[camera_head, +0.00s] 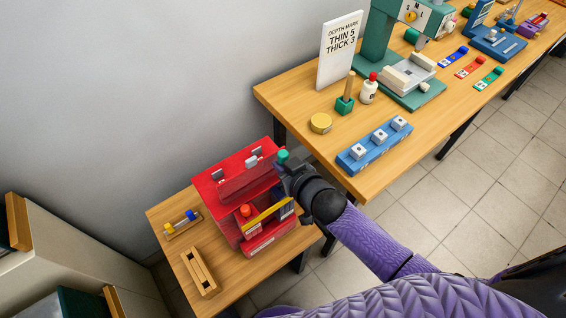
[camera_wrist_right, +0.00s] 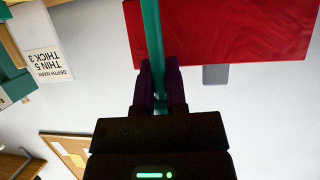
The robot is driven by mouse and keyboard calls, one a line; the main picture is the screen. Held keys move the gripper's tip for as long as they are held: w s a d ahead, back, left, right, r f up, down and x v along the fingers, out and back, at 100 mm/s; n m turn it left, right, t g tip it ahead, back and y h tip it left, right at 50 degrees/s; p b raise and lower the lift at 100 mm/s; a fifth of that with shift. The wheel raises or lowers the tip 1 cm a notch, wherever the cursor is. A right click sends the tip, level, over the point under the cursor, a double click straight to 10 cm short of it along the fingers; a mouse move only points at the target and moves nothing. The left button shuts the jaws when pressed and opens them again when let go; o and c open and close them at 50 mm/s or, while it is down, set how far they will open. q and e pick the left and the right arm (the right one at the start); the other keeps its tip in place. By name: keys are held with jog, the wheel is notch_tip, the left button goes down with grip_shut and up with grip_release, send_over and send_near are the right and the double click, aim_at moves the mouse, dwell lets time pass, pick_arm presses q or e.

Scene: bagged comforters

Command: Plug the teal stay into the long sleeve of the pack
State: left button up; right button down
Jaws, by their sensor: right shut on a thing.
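The red pack (camera_head: 213,185) stands on the small wooden table, with an open red panel at its back and a yellow strip (camera_head: 266,214) across its front. My right gripper (camera_head: 284,168) is at the pack's right side, shut on the teal stay (camera_head: 283,155), whose short end shows above the fingers. In the right wrist view the teal stay (camera_wrist_right: 152,35) runs lengthwise between the fingers of the right gripper (camera_wrist_right: 160,88) and passes in front of a red panel (camera_wrist_right: 235,28). The long sleeve cannot be made out. My left gripper is not in view.
The small table (camera_head: 234,287) also holds a wooden slotted block (camera_head: 200,271) and a rack with blue and yellow pieces (camera_head: 182,224). A longer workbench (camera_head: 300,117) carries a depth-mark sign (camera_head: 340,48), a blue block (camera_head: 375,144) and a teal machine (camera_head: 377,35).

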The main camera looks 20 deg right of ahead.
jog(key=shift+f+b, duration=1.5)
jog(key=shift+f, duration=0.35)
jog(key=shift+f+b, duration=0.5)
jog(key=shift+f, duration=0.1)
jog(key=shift+f+b, duration=1.3)
jog(key=shift+f, duration=0.25)
jog(key=shift+f, duration=0.3)
